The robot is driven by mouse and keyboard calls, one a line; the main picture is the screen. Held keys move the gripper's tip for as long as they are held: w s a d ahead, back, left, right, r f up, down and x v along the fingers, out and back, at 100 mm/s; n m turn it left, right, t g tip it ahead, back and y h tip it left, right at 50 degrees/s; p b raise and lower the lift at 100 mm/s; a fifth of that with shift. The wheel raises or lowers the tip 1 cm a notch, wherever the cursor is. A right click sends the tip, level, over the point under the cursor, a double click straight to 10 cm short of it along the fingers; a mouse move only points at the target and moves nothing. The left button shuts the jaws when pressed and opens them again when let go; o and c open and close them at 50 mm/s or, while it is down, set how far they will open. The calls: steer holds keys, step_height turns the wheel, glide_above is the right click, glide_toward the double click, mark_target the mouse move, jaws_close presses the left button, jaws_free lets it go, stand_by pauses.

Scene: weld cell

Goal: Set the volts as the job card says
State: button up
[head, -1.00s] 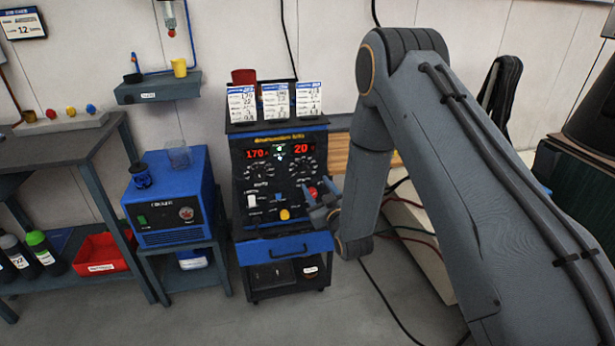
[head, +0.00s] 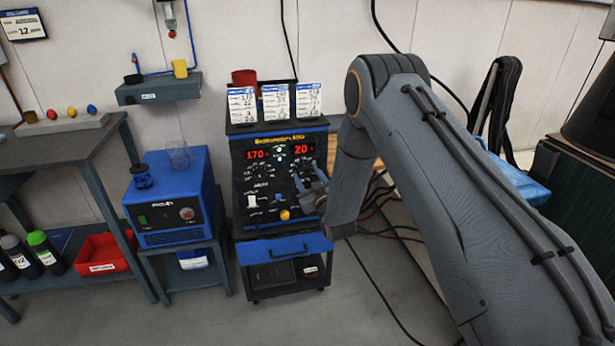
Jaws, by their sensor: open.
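The welding machine (head: 240,185) stands against the wall with a dark front panel. My gripper (head: 300,182) is open in front of the panel's right side, near the right dial; contact cannot be told.
A white switch (head: 251,201) and a yellow knob (head: 285,214) sit low on the panel, above a blue drawer (head: 285,249). The blue cooler (head: 172,205) stands on a stand at left. Cables lie on the floor at right.

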steer(key=c, duration=1)
steer(key=shift+c, duration=0.2)
steer(key=shift+m, duration=0.4)
steer(key=m+b, duration=0.2)
steer(key=m, duration=0.3)
steer(key=shift+f+m+t, duration=0.15)
steer(key=shift+m+t, duration=0.25)
steer(key=m+b, duration=0.1)
steer(key=m, duration=0.2)
steer(key=m+b, duration=0.1)
steer(key=m, duration=0.1)
steer(key=shift+a+m+t+h, duration=0.15)
steer(key=shift+m+t+h, duration=0.15)
steer(key=shift+m, duration=0.1)
steer(key=o, duration=1)
steer(key=shift+o, duration=0.2)
